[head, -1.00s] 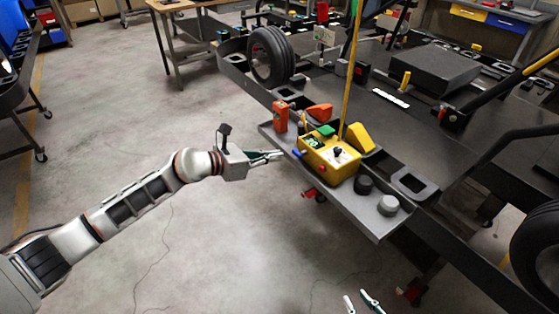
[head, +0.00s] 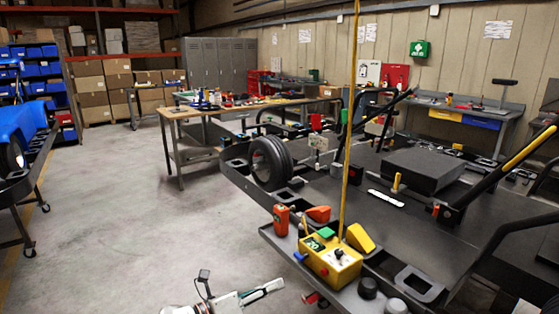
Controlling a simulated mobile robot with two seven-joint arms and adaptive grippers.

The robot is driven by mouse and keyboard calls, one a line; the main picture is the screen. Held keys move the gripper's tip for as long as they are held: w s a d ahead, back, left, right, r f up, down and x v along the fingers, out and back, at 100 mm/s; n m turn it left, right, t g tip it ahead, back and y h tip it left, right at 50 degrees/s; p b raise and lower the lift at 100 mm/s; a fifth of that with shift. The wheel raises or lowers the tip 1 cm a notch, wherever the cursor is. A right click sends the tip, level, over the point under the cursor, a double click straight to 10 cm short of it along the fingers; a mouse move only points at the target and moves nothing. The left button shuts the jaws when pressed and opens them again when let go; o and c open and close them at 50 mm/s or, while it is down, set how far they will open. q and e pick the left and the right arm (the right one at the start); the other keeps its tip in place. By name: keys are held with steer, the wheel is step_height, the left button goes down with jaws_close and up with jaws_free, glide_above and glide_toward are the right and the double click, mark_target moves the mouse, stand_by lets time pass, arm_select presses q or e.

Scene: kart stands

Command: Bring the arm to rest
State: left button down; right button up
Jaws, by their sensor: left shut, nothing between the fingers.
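My left gripper (head: 262,292) shows at the bottom of the head view, with only the end of its arm in the picture. Its fingers are shut with nothing between them and point to the right. It is over the open floor, to the left of the tray on the kart stand and apart from it. The rest of the left arm is below the picture. My right gripper is not in view.
The kart stand (head: 420,215) fills the right. Its side tray holds a yellow control box (head: 330,262) with a tall yellow pole (head: 348,130), and an orange device (head: 281,219). A wheel (head: 270,163) sits at its corner. Concrete floor (head: 120,220) is clear at left.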

arm_select(q)
steer(key=s+a+f+n+y, duration=0.3)
steer(key=s+a+f+n, duration=0.3)
steer(key=n, duration=0.5)
steer(key=s+a+f+n+y, duration=0.4)
steer(key=s+a+f+n, duration=0.2)
steer(key=s+f+n, duration=0.3)
steer(key=s+a+f+n+t+y, duration=0.1)
steer(key=s+a+f+n+y, duration=0.3)
steer(key=s+n, duration=0.7)
step_height(320, 180, down, 4)
steer(key=a+n, duration=0.2)
steer(key=n, duration=0.1)
steer(key=shift+a+f, duration=0.15)
steer(key=shift+s, duration=0.1)
